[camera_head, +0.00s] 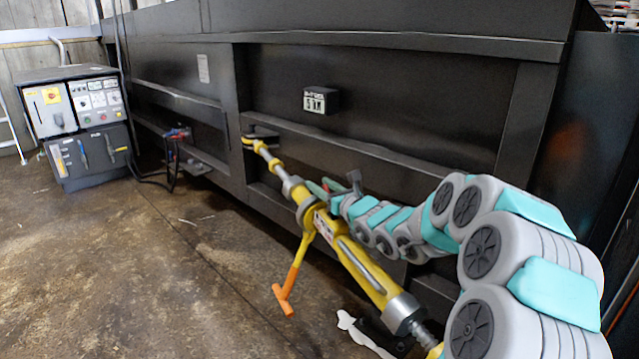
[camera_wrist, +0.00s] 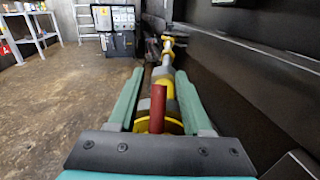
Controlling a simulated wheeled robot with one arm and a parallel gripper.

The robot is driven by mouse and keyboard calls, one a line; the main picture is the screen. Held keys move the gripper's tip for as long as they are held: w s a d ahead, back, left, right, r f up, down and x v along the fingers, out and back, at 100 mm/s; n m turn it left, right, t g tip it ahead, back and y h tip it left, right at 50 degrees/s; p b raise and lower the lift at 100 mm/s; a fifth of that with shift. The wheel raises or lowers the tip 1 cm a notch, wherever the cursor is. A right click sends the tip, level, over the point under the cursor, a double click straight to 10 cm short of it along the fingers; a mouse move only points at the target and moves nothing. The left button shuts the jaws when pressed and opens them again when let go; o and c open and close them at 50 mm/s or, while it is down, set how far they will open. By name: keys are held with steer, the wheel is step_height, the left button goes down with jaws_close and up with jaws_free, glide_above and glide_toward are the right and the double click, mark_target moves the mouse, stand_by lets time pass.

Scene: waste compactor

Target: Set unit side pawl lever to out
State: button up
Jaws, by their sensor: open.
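A yellow ratchet turnbuckle (camera_head: 358,270) runs along the dark compactor wall, with a long handle ending in an orange grip (camera_head: 287,287) hanging down to the left. My gripper (camera_head: 324,187) is over the turnbuckle's ratchet part. In the wrist view, the two green fingers of my gripper (camera_wrist: 160,78) are apart. A red lever (camera_wrist: 158,108), apparently the pawl lever, stands between them with a gap visible on each side. The yellow ratchet body (camera_wrist: 172,126) shows behind and below it.
The compactor's dark ribbed wall (camera_head: 420,100) stands close along the right of my gripper. A control cabinet (camera_head: 80,120) stands at the far left, with a ladder beside it. A white patch (camera_head: 362,335) lies on the floor near the turnbuckle. The floor to the left is clear.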

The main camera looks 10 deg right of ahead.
steer(key=shift+w+a, duration=0.25)
steer(key=shift+w, duration=0.15)
jaws_close()
stand_by(1.3)
